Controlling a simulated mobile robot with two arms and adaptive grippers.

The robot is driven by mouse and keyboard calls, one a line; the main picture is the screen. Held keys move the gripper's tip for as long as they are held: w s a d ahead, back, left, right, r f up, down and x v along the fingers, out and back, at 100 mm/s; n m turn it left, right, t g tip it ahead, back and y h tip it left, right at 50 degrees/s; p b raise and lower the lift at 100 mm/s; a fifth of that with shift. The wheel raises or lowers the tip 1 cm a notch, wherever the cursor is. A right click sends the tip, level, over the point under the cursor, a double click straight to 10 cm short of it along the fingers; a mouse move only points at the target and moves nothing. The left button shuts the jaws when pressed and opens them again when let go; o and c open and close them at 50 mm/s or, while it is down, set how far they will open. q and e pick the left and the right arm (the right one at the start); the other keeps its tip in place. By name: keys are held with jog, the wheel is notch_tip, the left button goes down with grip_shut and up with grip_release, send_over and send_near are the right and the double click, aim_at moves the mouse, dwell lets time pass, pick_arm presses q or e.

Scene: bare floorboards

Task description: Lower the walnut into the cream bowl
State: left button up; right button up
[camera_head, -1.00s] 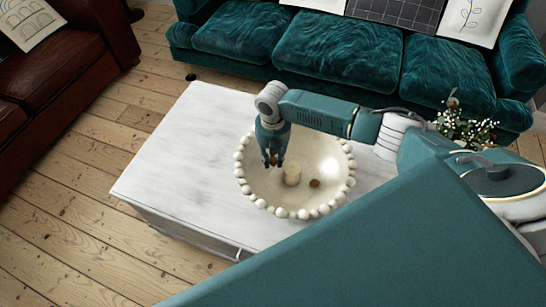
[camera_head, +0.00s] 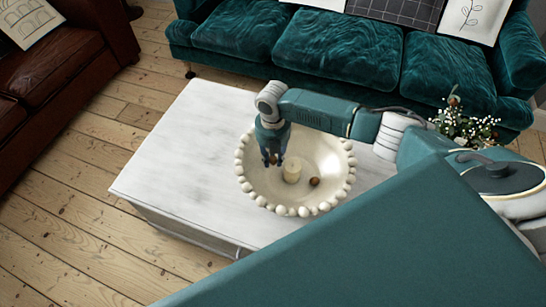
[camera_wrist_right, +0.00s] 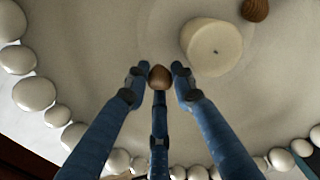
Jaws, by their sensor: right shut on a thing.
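The walnut (camera_wrist_right: 159,77) is a small brown ball between the fingertips of my right gripper (camera_wrist_right: 158,80) in the right wrist view. In the head view the right gripper (camera_head: 272,158) points down inside the left part of the cream bowl (camera_head: 322,150), below its rim. The bowl is wide, with a rim of round beads. The fingers are shut on the walnut, and it is hard to tell whether it touches the bowl's inner surface. My left gripper is not in view.
A cream candle (camera_head: 292,172) stands in the bowl, right of the gripper. A second brown ball (camera_head: 314,182) lies beyond it. The bowl sits on a white marble-topped table (camera_head: 180,150), clear to the left. A teal sofa (camera_head: 330,60) stands behind, a plant (camera_head: 462,125) to the right.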

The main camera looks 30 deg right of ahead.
aim_at(273, 163)
jog(key=shift+f+b, duration=0.45)
jog(key=shift+f, duration=0.4)
jog(key=shift+f, duration=0.15)
jog(key=shift+f, duration=0.25)
jog(key=shift+f+b, duration=0.3)
jog(key=shift+b, duration=0.15)
jog(key=shift+f+b, duration=0.45)
jog(key=shift+f, duration=0.25)
dwell(0.4)
